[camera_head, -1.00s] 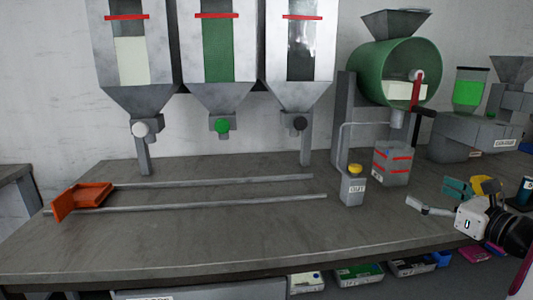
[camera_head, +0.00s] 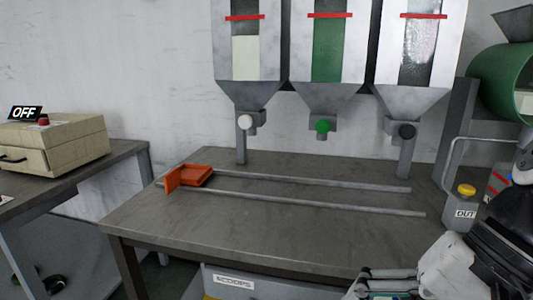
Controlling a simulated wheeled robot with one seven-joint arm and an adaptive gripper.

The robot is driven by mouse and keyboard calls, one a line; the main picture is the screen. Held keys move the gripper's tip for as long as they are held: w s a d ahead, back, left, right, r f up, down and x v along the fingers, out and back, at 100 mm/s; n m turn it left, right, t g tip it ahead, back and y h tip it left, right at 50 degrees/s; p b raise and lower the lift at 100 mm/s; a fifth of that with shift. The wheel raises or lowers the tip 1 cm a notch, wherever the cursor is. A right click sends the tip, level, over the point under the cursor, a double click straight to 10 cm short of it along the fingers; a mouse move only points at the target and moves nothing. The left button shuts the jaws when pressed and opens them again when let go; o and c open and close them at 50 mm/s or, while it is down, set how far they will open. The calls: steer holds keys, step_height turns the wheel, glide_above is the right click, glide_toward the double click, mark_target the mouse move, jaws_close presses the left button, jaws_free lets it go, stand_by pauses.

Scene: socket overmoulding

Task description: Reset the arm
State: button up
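My gripper (camera_head: 385,284) shows at the bottom right, in front of the table's front edge. Its grey and white body (camera_head: 445,268) joins my black arm link at the far right. The fingers are partly cut off by the bottom edge, so I cannot tell whether they are open or shut. Nothing is visibly held in the part that shows.
The grey table (camera_head: 290,232) carries two rails (camera_head: 300,198) and an orange tray (camera_head: 190,177) at their left end. Three hoppers (camera_head: 327,60) hang above. A beige box (camera_head: 60,145) with an OFF sign sits on the left table.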

steer(key=s+d+n+h, duration=0.5)
steer(key=s+n+h, duration=0.1)
steer(key=n, duration=0.1)
step_height(320, 180, up, 26)
steer(key=t+p, duration=0.4)
steer(key=p, duration=2.1)
steer(key=shift+d+f, duration=0.15)
steer(key=shift+f, duration=0.05)
steer(key=shift+s, duration=0.1)
